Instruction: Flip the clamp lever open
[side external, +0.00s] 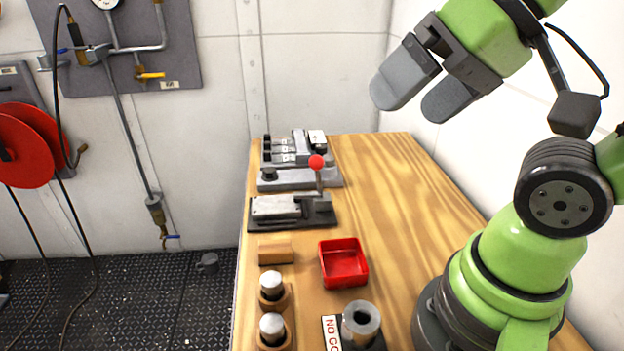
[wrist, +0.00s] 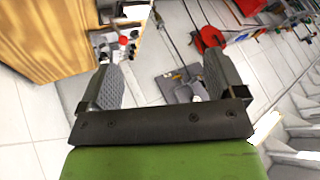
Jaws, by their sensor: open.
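The clamp (side external: 285,208) is a grey metal piece on a dark base at the left side of the wooden bench. Its lever (side external: 319,180) stands roughly upright at the clamp's right end and carries a red ball knob (side external: 316,162). My gripper (side external: 412,100) is open and empty, raised well above the bench to the right of the clamp and apart from it. In the wrist view my two fingers (wrist: 165,85) are spread with nothing between them. A small red ball (wrist: 123,40) shows beyond the left finger, probably the knob.
On the bench (side external: 400,190) are a red tray (side external: 343,277), a wooden block (side external: 275,251), two metal cylinders in wooden holders (side external: 272,287), a grey ring gauge (side external: 361,322) and a grey fixture (side external: 298,165) behind the clamp. The bench's right middle is clear. A red reel (side external: 25,145) hangs at left.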

